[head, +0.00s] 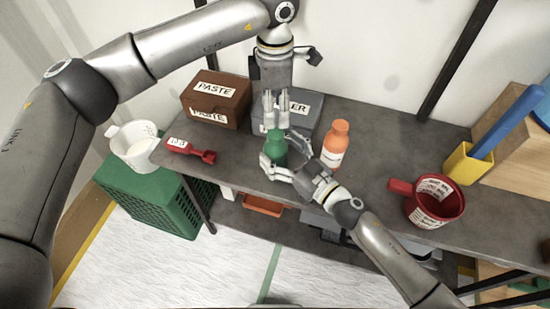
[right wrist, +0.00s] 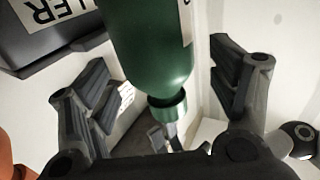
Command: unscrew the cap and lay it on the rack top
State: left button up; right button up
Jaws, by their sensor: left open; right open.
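A green bottle (head: 276,150) stands upright on the grey rack top (head: 365,180). Its green cap (right wrist: 168,107) is on its neck, seen in the right wrist view, where the bottle (right wrist: 158,50) appears upside down. My left gripper (head: 275,124) points down over the bottle's top, its fingers open around or just above the cap; the exact gap is hidden. My right gripper (head: 279,160) is open, its fingers on either side of the bottle body. In the right wrist view, gaps show between the bottle and both fingers.
An orange bottle (head: 335,146) stands close right of the green one. A grey labelled box (head: 308,112) is behind. A brown PASTE box (head: 216,97), red tool (head: 190,150) and white jug (head: 134,146) are left. A red mug (head: 436,201) is right. Bare rack top lies between orange bottle and mug.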

aim_at(276, 133)
pick_arm(q)
jog(key=shift+s+d, duration=0.1)
jog(key=shift+d, duration=0.05)
pick_arm(e)
jog(key=shift+w+a, duration=0.5)
jog(key=shift+w, duration=0.05)
jog(key=shift+w+a, duration=0.15)
jog(key=shift+w, duration=0.05)
grip_shut()
pick_arm(q)
jog(key=m, duration=0.8)
jog(key=shift+m, duration=0.4)
jog(key=m, duration=0.4)
jog(key=shift+m, duration=0.4)
jog(key=m, duration=0.4)
jog(key=shift+m, duration=0.3)
jog(key=shift+f, duration=4)
